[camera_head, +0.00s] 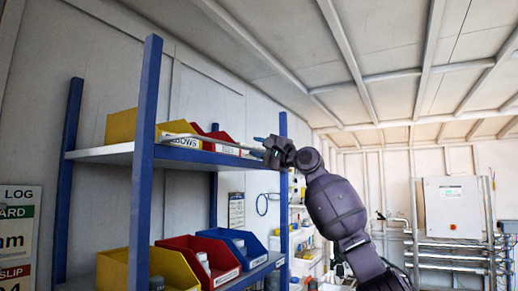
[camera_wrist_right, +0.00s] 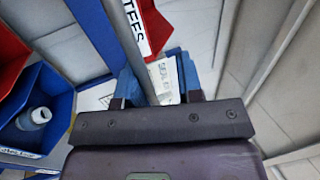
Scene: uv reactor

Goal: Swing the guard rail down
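The guard rail is a thin pale grey bar (camera_head: 215,143) that runs along the front of the upper shelf, at the height of the bins. It also shows in the right wrist view (camera_wrist_right: 134,35), running down toward my fingers. My right gripper (camera_head: 268,149) is at the rail's right end, by the right front post. In the right wrist view my right gripper (camera_wrist_right: 158,82) is open, with the rail's end between its two blue-tipped fingers, closer to the left finger. Whether it touches that finger I cannot tell. My left gripper is not in view.
The blue-posted rack (camera_head: 145,170) holds yellow and red bins (camera_head: 122,125) on its upper shelf and yellow, red and blue bins (camera_head: 200,258) on its lower shelf. A grey cabinet (camera_head: 453,207) and pipes are on the far wall. The space right of the rack is open.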

